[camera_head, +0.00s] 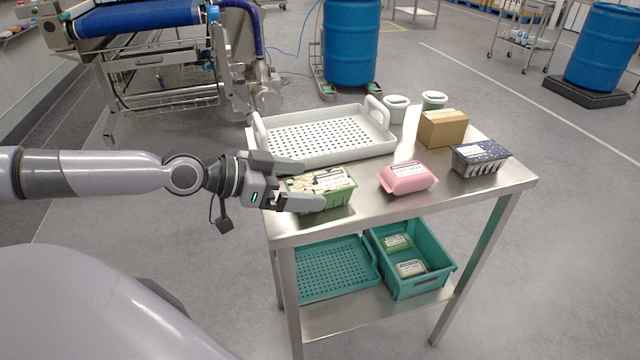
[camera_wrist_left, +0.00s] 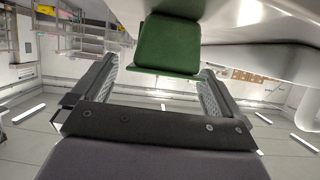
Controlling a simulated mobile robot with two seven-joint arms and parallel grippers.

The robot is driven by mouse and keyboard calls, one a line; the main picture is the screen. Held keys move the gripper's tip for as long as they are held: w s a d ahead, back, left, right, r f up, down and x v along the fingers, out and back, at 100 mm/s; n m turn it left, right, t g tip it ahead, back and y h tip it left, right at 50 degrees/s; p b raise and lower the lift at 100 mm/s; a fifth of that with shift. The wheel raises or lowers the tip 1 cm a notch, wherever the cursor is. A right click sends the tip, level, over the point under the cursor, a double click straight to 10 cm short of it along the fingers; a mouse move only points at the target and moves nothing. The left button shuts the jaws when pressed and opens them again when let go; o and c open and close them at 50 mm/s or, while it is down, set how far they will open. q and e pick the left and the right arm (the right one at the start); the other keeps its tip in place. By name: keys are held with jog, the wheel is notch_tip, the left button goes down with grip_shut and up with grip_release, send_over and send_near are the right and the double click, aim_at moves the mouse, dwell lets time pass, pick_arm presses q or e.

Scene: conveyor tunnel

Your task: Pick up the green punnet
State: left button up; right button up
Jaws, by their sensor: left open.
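The green punnet (camera_head: 336,192) sits on the steel table top near its front left edge, with pale contents and a white label on top. In the left wrist view the green punnet (camera_wrist_left: 167,45) shows as a green face ahead of the fingers. My left gripper (camera_head: 304,184) comes in from the left and is open, with one finger on the far side of the punnet and the other on its near side. In the left wrist view the open fingers (camera_wrist_left: 158,85) stand apart. I cannot tell whether either finger touches the punnet. My right gripper is not in view.
A white perforated tray (camera_head: 322,158) stands behind the punnet. A pink pack (camera_head: 407,178), a dark blue punnet (camera_head: 480,158), a cardboard box (camera_head: 443,129) and two white tubs are on the table. The lower shelf holds a teal tray (camera_head: 335,268) and a teal crate (camera_head: 437,281).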

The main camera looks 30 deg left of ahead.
aim_at(313, 184)
pick_arm(q)
jog(key=shift+p+x, duration=0.9)
jog(key=shift+x, duration=0.5)
jog(key=shift+w+f, duration=0.15)
jog(key=c, duration=1.1)
jog(key=shift+r, duration=0.7)
notch_tip(313, 184, up, 19)
jog(key=p, duration=0.2)
